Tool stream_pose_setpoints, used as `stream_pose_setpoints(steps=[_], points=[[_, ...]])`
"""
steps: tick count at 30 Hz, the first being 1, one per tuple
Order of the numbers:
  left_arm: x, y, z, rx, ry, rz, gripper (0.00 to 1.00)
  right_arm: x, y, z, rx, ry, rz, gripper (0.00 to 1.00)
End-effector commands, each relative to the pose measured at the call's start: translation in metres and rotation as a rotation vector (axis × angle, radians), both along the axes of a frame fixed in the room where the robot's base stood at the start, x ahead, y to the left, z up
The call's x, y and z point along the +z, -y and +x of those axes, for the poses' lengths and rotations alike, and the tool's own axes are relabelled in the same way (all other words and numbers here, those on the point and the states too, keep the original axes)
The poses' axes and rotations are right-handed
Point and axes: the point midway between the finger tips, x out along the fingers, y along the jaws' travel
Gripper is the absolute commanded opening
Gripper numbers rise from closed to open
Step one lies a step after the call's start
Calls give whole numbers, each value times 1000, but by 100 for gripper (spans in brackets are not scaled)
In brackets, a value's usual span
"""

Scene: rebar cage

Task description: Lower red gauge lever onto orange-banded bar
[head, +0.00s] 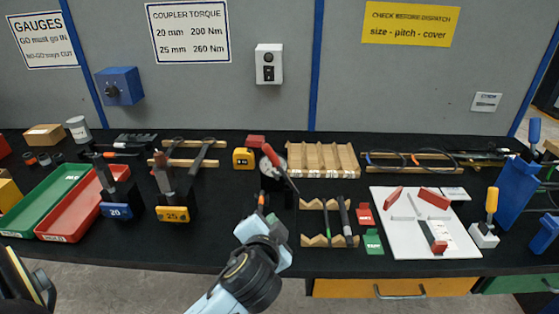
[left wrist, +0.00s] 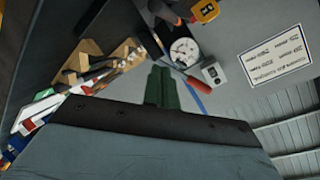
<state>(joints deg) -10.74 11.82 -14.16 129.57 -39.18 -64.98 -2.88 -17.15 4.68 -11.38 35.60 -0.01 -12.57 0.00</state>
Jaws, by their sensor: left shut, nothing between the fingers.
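The red gauge lever (head: 281,169) slants down to the right, behind and above my left gripper (head: 262,210) in the head view. In the left wrist view the red lever (left wrist: 189,76) lies beside a round white dial (left wrist: 184,51). My left gripper (left wrist: 163,88) is shut and empty, its fingertips short of the lever with no contact visible. Bars (head: 345,218) lie across a wooden notched rack (head: 312,241) right of the gripper. A small orange patch shows by the fingertips; I cannot tell whether it is the bar's band.
A white board (head: 385,230) with red blocks lies right of the rack. Red (head: 365,214) and green (head: 373,241) tags lie between them. Blue and yellow-labelled holders (head: 173,214) and red and green trays (head: 45,197) stand left. Bare black table lies left of my gripper.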

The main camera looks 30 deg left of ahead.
Motion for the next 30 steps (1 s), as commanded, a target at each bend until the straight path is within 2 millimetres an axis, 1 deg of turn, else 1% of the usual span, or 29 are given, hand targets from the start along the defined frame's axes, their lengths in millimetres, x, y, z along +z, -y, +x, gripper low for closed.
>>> stream_pose_setpoints(steps=[1, 2, 3, 6, 9, 14, 17, 24, 28, 29, 30], points=[[18, -1, 15, -12, 61, 68, 0, 0, 0, 0, 0, 0, 0, 36], [28, -1, 21, -19, 93, 107, 0, 0, 0, 0, 0, -1, 0, 36], [42, 0, 30, -29, 138, 161, 0, 0, 0, 0, 0, -1, 0, 36], [72, 3, 47, -48, 229, 282, 0, 0, 0, -1, 0, -1, 0, 36], [89, 6, 57, -59, 280, 355, 0, 0, 0, -1, 0, -2, 1, 36], [96, 2, 69, -64, 298, 385, 0, 1, 0, -1, 1, -2, 0, 36], [98, -5, 84, -62, 298, 383, 0, 3, -1, -1, 1, -2, 0, 36], [101, -26, 129, -61, 296, 383, 0, 6, -2, -2, 1, -4, 2, 36], [102, -35, 150, -62, 295, 381, 0, 6, -3, -2, 0, -4, 3, 36], [99, -38, 149, -62, 292, 382, 0, 7, -3, -2, 0, -4, 3, 36], [94, -43, 143, -63, 290, 381, 0, 7, -3, -2, 0, -5, 4, 36]])
